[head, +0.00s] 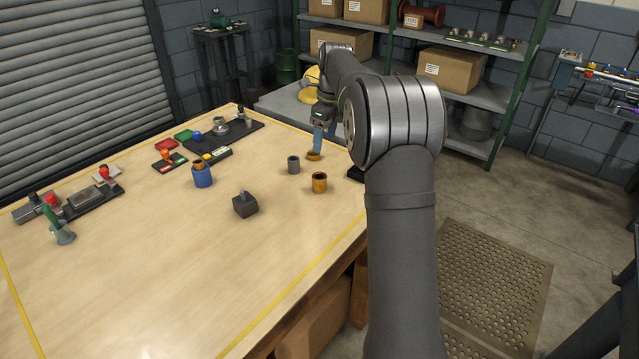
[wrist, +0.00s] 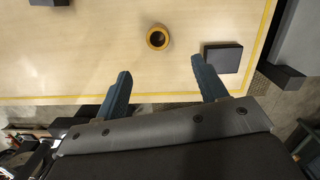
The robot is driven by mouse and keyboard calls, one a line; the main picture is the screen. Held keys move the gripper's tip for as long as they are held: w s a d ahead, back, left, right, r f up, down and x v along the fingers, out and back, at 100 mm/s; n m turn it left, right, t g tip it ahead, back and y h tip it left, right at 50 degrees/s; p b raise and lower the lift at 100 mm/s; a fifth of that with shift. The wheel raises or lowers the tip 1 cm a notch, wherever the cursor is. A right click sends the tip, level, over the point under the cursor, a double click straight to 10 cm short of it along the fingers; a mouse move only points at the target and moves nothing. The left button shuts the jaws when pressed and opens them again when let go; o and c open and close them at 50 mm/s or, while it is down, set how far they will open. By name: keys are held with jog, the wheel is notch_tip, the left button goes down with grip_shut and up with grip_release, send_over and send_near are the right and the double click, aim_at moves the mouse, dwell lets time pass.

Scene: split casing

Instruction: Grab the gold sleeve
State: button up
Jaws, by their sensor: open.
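A gold sleeve (head: 319,183) stands upright on the wooden table in the head view, its dark bore facing up. A lower gold-brown ring-like piece (head: 314,156) sits just behind it, below my gripper (head: 318,143). The wrist view shows one round gold piece (wrist: 157,38) from above; I cannot tell which of the two it is. It lies beyond the fingertips of my gripper (wrist: 165,72), roughly midway between them across the picture. My fingers are wide apart with nothing between them. My arm hides part of the table's right side in the head view.
A grey sleeve (head: 293,165) stands left of the gold pieces. A dark block (wrist: 222,57) lies close to the right finger in the wrist view. The front table is clear.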

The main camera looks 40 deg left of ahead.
send_over(319, 183)
jog(key=w+a, duration=0.1)
jog(key=w, duration=0.1)
jog(key=f, duration=0.9)
jog(key=shift+w+f, duration=0.2)
jog(key=shift+s+a+f, duration=0.1)
jog(key=shift+s+f, duration=0.05)
jog(key=shift+f, duration=1.25)
jog(key=shift+s+a+f, duration=0.1)
jog(key=shift+s+f, duration=0.05)
jog(key=shift+f, duration=1.2)
jog(key=c, duration=1.2)
jog(key=shift+r, duration=0.15)
